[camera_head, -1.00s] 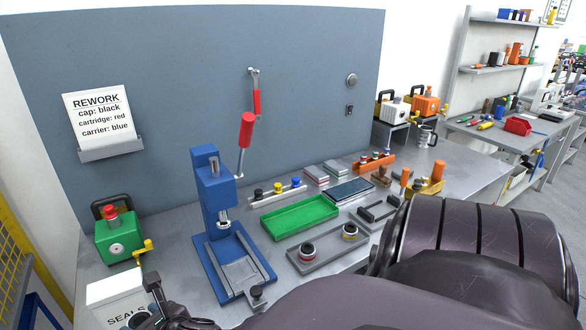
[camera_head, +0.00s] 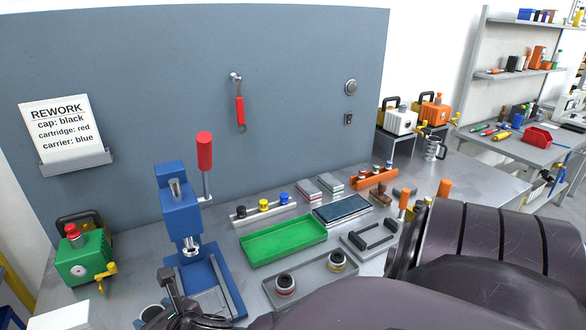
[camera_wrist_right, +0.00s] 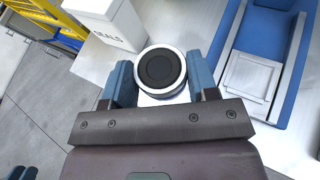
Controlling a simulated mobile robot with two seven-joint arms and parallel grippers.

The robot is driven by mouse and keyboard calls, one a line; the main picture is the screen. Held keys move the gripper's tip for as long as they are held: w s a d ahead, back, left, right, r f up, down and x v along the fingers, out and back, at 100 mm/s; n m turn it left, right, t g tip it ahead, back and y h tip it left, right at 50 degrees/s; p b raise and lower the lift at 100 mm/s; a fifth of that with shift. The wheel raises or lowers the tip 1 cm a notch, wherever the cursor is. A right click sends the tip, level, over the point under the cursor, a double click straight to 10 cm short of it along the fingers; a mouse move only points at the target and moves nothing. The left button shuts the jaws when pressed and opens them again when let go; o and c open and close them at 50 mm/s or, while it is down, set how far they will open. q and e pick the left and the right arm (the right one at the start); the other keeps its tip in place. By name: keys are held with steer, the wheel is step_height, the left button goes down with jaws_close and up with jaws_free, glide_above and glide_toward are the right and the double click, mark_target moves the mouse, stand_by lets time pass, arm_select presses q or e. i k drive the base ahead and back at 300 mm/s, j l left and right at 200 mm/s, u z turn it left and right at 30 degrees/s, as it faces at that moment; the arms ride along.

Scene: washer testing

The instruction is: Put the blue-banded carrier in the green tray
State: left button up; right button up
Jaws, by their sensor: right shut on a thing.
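My right gripper (camera_head: 168,300) is low in the head view, left of the blue press base. In the right wrist view it is shut on a round carrier (camera_wrist_right: 160,72) with a white rim and a dark centre, held upright between the two blue fingers. Its side band is mostly hidden, with a bluish strip under the rim. The green tray (camera_head: 250,257) lies empty on the bench, right of the press and apart from my gripper. My left gripper is not in view.
The blue press (camera_head: 180,215) stands between my right gripper and the green tray. A grey holder (camera_head: 312,283) with a red-banded and a yellow-banded piece sits in front of the tray. A white SEALS box (camera_wrist_right: 100,22) and a green device (camera_head: 85,255) are at the left.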

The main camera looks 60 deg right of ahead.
mark_target(276, 244)
steer(key=l, duration=0.55)
steer(key=k+l, duration=0.15)
steer(key=l, duration=0.95)
steer(key=k, duration=0.05)
